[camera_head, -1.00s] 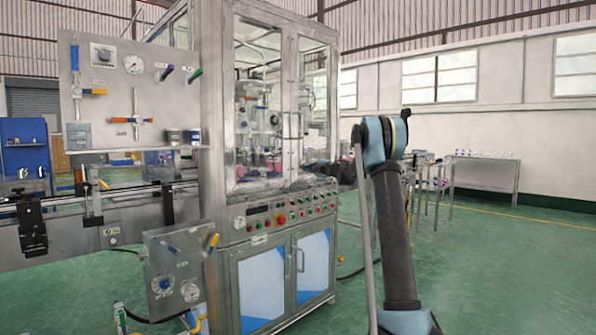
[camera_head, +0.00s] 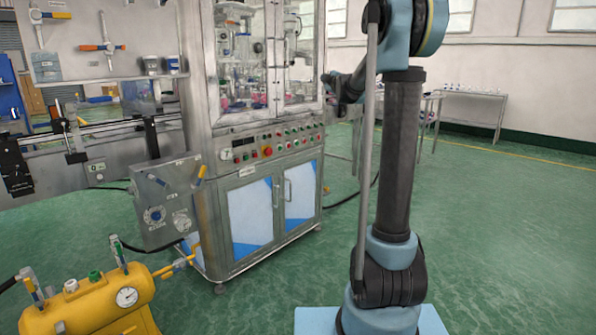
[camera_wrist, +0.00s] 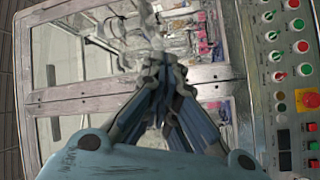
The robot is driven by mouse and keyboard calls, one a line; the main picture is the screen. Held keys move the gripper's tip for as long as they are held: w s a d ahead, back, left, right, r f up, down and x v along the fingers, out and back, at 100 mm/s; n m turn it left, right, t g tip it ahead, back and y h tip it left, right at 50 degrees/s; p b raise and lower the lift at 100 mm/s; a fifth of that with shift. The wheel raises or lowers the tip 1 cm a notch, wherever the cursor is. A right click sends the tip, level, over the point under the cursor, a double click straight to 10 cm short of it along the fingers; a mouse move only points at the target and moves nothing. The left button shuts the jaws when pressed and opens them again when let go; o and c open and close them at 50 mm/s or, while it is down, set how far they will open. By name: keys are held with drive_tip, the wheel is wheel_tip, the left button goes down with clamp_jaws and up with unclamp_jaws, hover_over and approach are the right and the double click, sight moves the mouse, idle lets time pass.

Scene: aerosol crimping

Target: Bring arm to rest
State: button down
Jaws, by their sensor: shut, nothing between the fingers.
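My arm (camera_head: 395,160) stands upright at the right of the head view, bent at a blue elbow near the top edge. Its forearm reaches back toward the machine. My gripper (camera_head: 332,86) is small and dark there, beside the right edge of the crimping machine's glass cabinet. In the wrist view my gripper (camera_wrist: 165,65) is shut and empty, its fingers together. It points at the cabinet's metal-framed doors. I cannot tell the exact gap between the fingertips and the doors.
The crimping machine (camera_head: 262,172) has a button panel, which also shows at the right of the wrist view (camera_wrist: 285,90). A yellow tank (camera_head: 95,303) with a gauge stands front left. Tables (camera_head: 470,94) stand far right. The green floor (camera_head: 500,215) at right is clear.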

drive_tip(key=s+d+f+m+g+h, duration=0.25)
drive_tip(key=s+d+f+m, duration=0.2)
drive_tip(key=s, duration=0.45)
drive_tip(key=s+d+f+m+g+h, duration=0.25)
drive_tip(key=s+d+f, duration=0.2)
drive_tip(key=s, duration=0.35)
drive_tip(key=s+d+f+m+g+h, duration=0.1)
drive_tip(key=s+d+f+m+h, duration=0.3)
drive_tip(key=s, duration=0.5)
drive_tip(key=s+a+f+m+g+y, duration=0.1)
drive_tip(key=s+a+f+g, duration=0.1)
drive_tip(key=s+f, duration=0.7)
drive_tip(key=s+a+f+m+g+y, duration=0.1)
drive_tip(key=s+f+g, duration=0.4)
drive_tip(key=s+f, duration=0.5)
drive_tip(key=s+a+f+m+g+y, duration=0.2)
drive_tip(key=s+f, duration=0.7)
drive_tip(key=s, duration=0.9)
drive_tip(key=shift+s+a+f+g+y, duration=0.2)
drive_tip(key=shift+a+f+g+y, duration=0.25)
drive_tip(key=shift+a+g, duration=0.4)
drive_tip(key=shift+a+r, duration=0.1)
drive_tip(key=shift+a, duration=0.1)
